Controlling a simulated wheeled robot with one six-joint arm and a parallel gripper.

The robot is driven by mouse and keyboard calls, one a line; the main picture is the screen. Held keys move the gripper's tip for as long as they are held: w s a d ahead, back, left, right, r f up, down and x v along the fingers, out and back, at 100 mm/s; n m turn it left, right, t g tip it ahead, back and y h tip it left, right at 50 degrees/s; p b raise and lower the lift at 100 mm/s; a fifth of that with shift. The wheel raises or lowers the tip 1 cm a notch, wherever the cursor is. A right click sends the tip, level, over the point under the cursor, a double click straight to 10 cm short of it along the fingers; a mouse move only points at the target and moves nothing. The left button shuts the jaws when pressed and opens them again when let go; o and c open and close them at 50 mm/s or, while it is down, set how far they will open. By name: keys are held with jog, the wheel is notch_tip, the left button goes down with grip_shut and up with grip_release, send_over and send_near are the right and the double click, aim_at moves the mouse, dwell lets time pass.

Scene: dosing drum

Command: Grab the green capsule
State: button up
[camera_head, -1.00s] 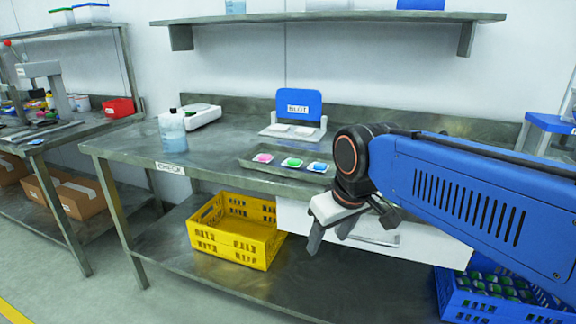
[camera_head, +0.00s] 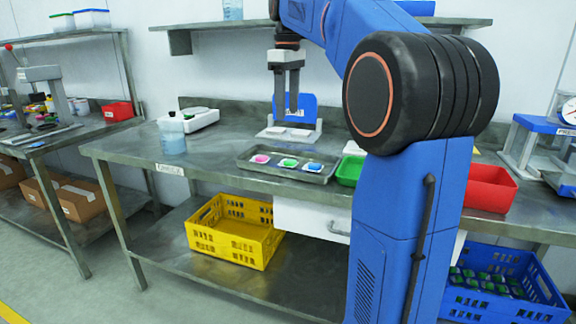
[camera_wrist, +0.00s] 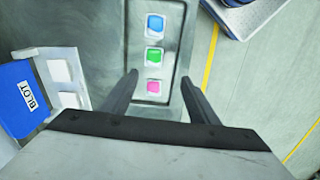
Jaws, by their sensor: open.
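The green capsule (camera_head: 288,163) lies on a white pad in a shallow metal tray (camera_head: 262,172) on the steel bench. It sits between a pink capsule (camera_head: 262,159) on the left and a blue capsule (camera_head: 312,167) on the right. In the wrist view the green capsule (camera_wrist: 154,56) lies beyond my fingertips, between the blue capsule (camera_wrist: 155,25) and the pink capsule (camera_wrist: 153,87). My gripper (camera_head: 287,118) is open and empty, pointing down above the tray area. In the wrist view its fingers (camera_wrist: 160,77) spread either side of the pink capsule's line.
A blue BLOT stand (camera_head: 296,104) with white pads stands behind the tray. A bottle (camera_head: 172,134) and white scale (camera_head: 196,119) are to the left. A green bin (camera_head: 349,170) and red bin (camera_head: 488,188) are to the right. A yellow crate (camera_head: 233,240) sits below.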

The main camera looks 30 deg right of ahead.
jog(key=w+d, duration=0.2)
send_near(288, 160)
notch_tip(288, 160, down, 9)
jog(key=shift+d+r, duration=0.1)
jog(key=shift+r, duration=0.1)
dwell(0.6)
jog(key=c, duration=1.1)
